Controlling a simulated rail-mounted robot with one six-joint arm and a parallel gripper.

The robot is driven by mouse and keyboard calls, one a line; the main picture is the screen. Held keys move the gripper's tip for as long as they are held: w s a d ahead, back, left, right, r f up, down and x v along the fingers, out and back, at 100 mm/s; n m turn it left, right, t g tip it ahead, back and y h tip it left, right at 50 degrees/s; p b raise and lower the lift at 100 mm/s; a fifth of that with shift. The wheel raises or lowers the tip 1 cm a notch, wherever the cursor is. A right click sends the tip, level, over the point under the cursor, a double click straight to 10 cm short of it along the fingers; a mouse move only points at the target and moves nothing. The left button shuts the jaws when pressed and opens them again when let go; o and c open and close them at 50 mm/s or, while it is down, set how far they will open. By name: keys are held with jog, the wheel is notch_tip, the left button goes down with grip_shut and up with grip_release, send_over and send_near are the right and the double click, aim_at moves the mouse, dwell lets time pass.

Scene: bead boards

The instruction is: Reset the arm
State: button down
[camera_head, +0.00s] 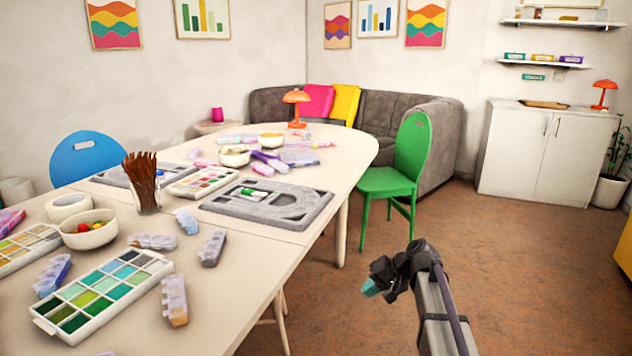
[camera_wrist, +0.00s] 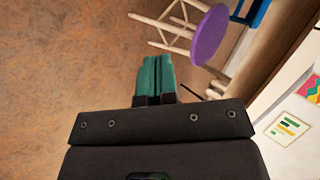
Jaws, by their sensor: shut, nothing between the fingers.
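My gripper (camera_head: 371,287) is at the lower right in the head view, over the brown floor and to the right of the table's edge. Its teal fingers are together and hold nothing. In the wrist view the gripper (camera_wrist: 155,78) points over the floor, with its two teal fingers side by side and touching. My arm reaches up to it from the bottom edge of the head view.
A long table (camera_head: 255,255) with paint palettes, bowls and a grey bead board (camera_head: 222,203) stands at the left. A green chair (camera_head: 388,180) is beyond my gripper. A purple stool (camera_wrist: 209,36) shows in the wrist view. Floor to the right is clear.

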jog(key=s+d+f+n+g+h, duration=0.15)
jog(key=s+h, duration=0.25)
jog(key=s, duration=0.8)
jog(key=s+f+n+g+h, duration=0.1)
jog(key=s+f+h, duration=0.25)
jog(key=s, duration=0.95)
notch_tip(320, 180, up, 34)
jog(key=a+p, duration=0.1)
jog(key=p, duration=3.3)
jog(key=shift+w+a+r+h, duration=0.25)
jog(key=shift+w+a+h, duration=0.05)
jog(key=shift+w+h, duration=0.15)
